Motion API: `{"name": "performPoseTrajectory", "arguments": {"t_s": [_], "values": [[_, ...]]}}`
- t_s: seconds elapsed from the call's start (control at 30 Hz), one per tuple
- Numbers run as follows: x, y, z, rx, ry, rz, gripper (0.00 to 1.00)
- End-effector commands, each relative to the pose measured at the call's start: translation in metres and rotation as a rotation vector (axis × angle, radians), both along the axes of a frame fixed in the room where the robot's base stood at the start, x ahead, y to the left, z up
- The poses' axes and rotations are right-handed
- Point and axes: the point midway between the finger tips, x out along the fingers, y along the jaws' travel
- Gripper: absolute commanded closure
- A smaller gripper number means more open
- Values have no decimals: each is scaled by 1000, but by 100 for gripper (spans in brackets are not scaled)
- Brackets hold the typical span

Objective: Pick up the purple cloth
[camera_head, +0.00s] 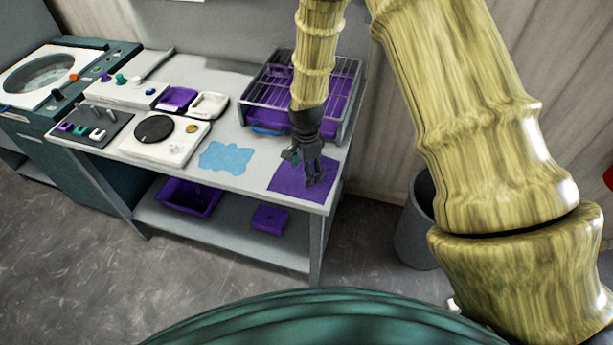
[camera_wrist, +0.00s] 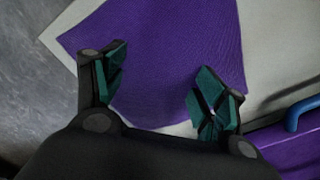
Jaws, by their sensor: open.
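The purple cloth (camera_head: 291,186) lies flat on the right front part of the table top, near the front edge. In the wrist view the cloth (camera_wrist: 175,55) fills the middle, beyond and between my fingers. My gripper (camera_head: 311,181) points down over the cloth, with its fingers spread. In the wrist view my gripper (camera_wrist: 158,88) is open, with teal pads and nothing between them but the view of the cloth. I cannot tell whether the fingertips touch the cloth. The arm and gripper hide part of the cloth in the head view.
A blue cloth (camera_head: 226,158) lies left of the purple one. A wire-topped rack with a purple tray (camera_head: 341,107) stands just behind. A scale-like device (camera_head: 166,138) and small trays are further left. A grey bin (camera_head: 413,236) stands right of the table.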

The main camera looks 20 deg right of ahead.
Motion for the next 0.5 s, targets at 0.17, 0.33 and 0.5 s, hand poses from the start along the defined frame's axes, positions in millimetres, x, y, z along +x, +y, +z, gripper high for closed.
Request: {"name": "performPoseTrajectory", "arguments": {"t_s": [0.17, 0.33, 0.5], "values": [[1, 0, -2, 0, 2, 0, 29], [1, 0, -2, 0, 1, 0, 29], [1, 0, -6, 0, 1, 0, 29]]}}
